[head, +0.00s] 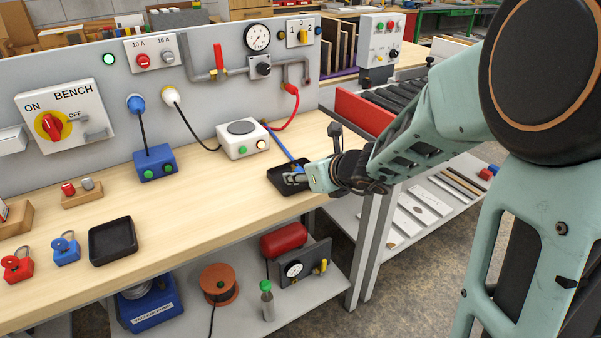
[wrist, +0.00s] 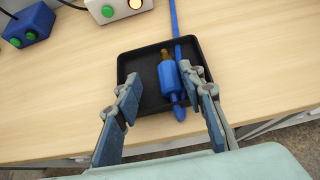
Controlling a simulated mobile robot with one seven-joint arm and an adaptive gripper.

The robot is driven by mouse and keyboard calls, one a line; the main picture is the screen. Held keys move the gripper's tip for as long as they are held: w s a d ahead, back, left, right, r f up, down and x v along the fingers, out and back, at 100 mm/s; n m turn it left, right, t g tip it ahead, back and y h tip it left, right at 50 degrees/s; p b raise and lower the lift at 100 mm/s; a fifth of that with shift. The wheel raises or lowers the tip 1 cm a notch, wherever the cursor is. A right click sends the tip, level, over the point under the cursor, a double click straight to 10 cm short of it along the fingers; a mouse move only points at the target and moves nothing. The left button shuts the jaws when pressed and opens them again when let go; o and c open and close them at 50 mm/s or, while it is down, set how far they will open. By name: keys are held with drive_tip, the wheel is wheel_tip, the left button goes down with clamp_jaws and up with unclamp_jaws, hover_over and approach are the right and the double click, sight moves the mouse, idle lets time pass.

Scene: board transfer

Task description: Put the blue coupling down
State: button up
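The blue coupling (wrist: 173,80), with a brass-coloured end, lies in a black tray (wrist: 150,104) in the wrist view. A blue hose (wrist: 177,22) runs over the tray's far rim beside it. My gripper (wrist: 160,76) is open, with one finger on either side of the coupling and a gap to each. In the head view, my gripper (head: 297,178) is low over the black tray (head: 280,186) near the bench's right end, and the blue hose (head: 279,146) leads down to it. I cannot make out the coupling there behind the gripper.
A second black tray (head: 112,241) and red and blue padlocks are at the left. The bench's front edge is close to my gripper.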

drive_tip(key=p+v, duration=0.3)
drive_tip(key=v, duration=0.8)
drive_tip(key=shift+s+r, duration=0.1)
